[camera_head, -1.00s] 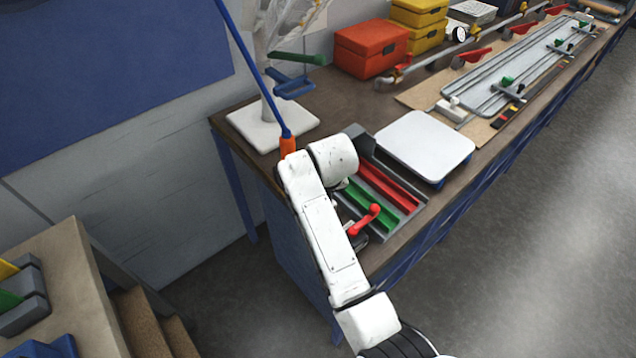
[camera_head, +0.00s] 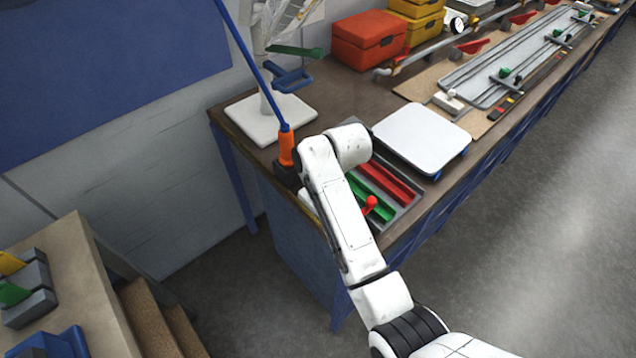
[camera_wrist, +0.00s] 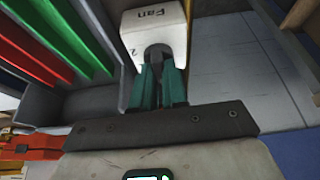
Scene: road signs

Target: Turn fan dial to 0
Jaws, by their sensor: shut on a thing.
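The fan dial housing is a white box marked "Fan" (camera_wrist: 150,28) at the top middle of the wrist view, with a "2" showing on its face. A dark grey dial knob (camera_wrist: 157,58) sits on that face. My gripper (camera_wrist: 158,82) has teal fingers and is shut on the knob, hiding part of it and most of the other markings. I cannot read which number the knob points to. In the head view my white arm reaches over the bench corner and hides the dial and the fingertips.
A tray with green and red bars (camera_head: 385,182) lies beside my arm. A red-handled lever (camera_head: 370,205) is close to the forearm. An orange-handled blue pole (camera_head: 286,148) stands near the wrist. A white plate (camera_head: 420,138) lies to the right.

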